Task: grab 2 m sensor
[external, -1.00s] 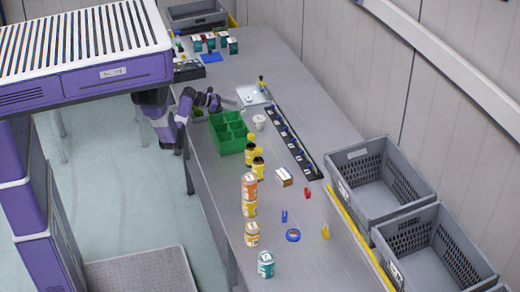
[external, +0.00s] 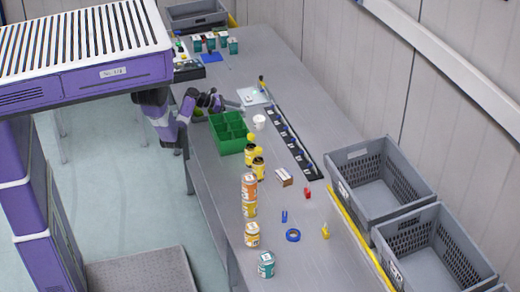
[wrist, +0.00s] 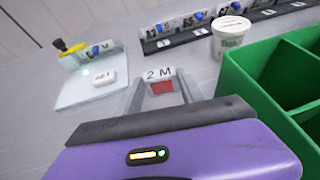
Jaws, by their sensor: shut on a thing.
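The 2 M sensor (wrist: 160,77) shows a white top marked "2 M" and a red face below it in the wrist view. It sits between the two grey fingers of my gripper (wrist: 161,92), which is shut on it. Its lower part and what lies beneath it are hidden. In the external view my gripper (external: 231,104) is low over the grey table, just beyond the green divided bin; the sensor is too small to make out there.
A white cup (wrist: 230,36) and the green bin (wrist: 262,98) stand right. A black rail (wrist: 185,38) with blue-clipped labelled pieces runs behind. Grey crates (external: 378,185) line the far side.

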